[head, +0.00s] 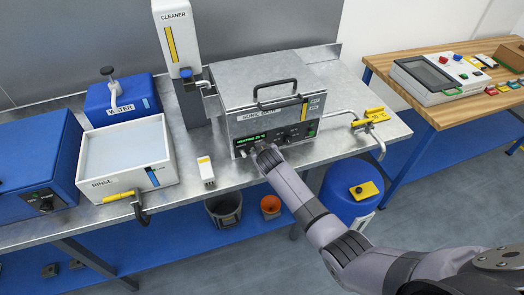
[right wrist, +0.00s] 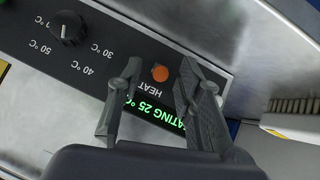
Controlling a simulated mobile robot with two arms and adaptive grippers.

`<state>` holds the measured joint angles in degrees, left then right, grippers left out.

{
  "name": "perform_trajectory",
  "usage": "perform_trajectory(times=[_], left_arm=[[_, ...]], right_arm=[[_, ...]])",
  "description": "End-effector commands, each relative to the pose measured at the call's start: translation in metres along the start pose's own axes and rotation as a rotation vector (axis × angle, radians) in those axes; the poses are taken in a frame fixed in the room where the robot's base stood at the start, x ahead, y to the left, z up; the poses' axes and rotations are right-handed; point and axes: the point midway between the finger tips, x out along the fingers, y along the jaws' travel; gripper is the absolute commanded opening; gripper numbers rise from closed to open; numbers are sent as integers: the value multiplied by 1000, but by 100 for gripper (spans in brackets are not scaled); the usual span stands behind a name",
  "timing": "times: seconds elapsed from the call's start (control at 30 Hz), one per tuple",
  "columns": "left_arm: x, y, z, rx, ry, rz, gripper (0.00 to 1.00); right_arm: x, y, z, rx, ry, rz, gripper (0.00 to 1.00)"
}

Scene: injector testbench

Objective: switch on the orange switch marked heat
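The orange switch (right wrist: 160,72) is a small round-looking knob on the dark panel, with the word HEAT beside it in the right wrist view. The panel is on the front of the grey sonic bath (head: 268,92). Its green display (right wrist: 158,112) shows "ATING 25 °C", partly covered by my fingers; the display also shows in the head view (head: 250,139). My right gripper (right wrist: 158,70) is open, with its fingertips on either side of the switch and a gap to each. Whether it touches the panel I cannot tell. My left gripper is not in view.
A temperature dial (right wrist: 68,28) is on the same panel. A pipe with a yellow handle (head: 370,118) sticks out at the right. A blue barrel (head: 350,200) stands below.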

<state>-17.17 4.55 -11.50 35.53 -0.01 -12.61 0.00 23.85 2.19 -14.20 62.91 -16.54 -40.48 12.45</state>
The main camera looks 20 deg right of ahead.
Motion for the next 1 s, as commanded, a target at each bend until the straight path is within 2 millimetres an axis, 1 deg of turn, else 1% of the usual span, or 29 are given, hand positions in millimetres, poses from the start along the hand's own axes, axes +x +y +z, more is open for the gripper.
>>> perform_trajectory(times=[0.17,0.27,0.37,0.57,0.8,1.0], left_arm=[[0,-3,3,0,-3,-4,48],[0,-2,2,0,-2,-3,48],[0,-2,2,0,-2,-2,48],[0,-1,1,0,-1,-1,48],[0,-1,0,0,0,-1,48],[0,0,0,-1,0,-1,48]], right_arm=[[-1,0,0,0,0,0,33],[-6,0,1,0,0,0,33],[-16,0,0,0,2,0,33],[-46,0,0,1,2,-1,33],[-85,0,0,0,1,-1,33],[-110,0,0,0,1,0,33]])
